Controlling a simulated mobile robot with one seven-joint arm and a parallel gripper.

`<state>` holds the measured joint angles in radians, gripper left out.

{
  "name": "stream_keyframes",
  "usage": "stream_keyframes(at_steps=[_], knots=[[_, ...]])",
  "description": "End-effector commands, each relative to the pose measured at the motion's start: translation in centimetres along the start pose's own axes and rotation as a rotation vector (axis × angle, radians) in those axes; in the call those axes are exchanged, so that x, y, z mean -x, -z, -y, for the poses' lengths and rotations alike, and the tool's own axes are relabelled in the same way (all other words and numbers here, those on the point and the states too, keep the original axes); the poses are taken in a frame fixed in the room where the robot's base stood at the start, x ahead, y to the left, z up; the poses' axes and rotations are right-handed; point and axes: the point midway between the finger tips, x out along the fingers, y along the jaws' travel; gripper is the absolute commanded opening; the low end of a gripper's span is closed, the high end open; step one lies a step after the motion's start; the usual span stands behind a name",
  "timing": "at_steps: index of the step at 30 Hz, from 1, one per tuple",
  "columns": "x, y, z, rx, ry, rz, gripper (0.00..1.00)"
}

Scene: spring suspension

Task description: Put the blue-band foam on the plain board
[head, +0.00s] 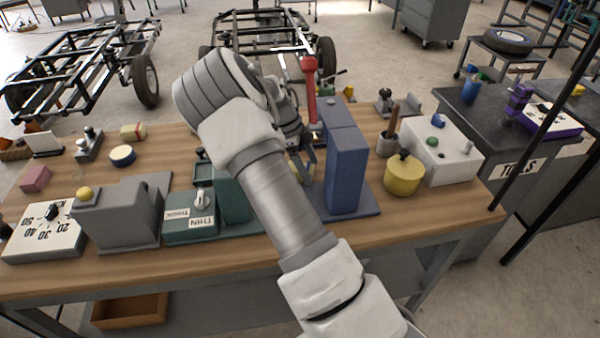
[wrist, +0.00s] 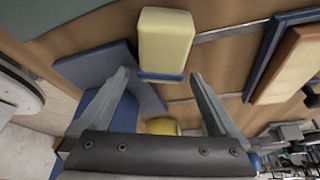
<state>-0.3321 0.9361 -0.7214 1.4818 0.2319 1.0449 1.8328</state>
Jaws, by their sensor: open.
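The blue-band foam (wrist: 166,40) is a pale yellow block with a blue band at its lower end in the wrist view. My gripper (wrist: 159,74) is open, its fingertips on either side of the banded end, with no clear grip on it. In the head view my gripper (head: 303,165) is low over the bench behind my arm, left of a tall blue stand (head: 346,170), and the foam is mostly hidden. A blue-edged board with a tan face (wrist: 290,68) lies at the right in the wrist view; I cannot tell whether it is the plain board.
A yellow lidded pot (head: 403,176) and a white box (head: 442,152) stand to the right on the wooden bench. Green blocks (head: 191,218) and a grey stepped block (head: 120,212) stand to the left. A red-topped post (head: 310,85) rises close behind my gripper.

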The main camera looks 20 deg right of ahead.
Motion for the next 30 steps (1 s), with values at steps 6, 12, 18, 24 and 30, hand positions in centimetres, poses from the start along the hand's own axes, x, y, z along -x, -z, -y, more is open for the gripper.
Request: stream_keyframes(at_steps=[6, 12, 18, 24, 30], knots=[[0.1, 0.0, 0.0, 0.000, 0.000, 0.000, 0.69], [0.1, 0.0, 0.0, 0.000, 0.000, 0.000, 0.33], [0.1, 0.0, 0.0, 0.000, 0.000, 0.000, 0.00], [0.1, 0.0, 0.1, 0.000, 0.000, 0.000, 0.00], [1.1, 0.1, 0.8, 0.000, 0.002, 0.000, 0.00]])
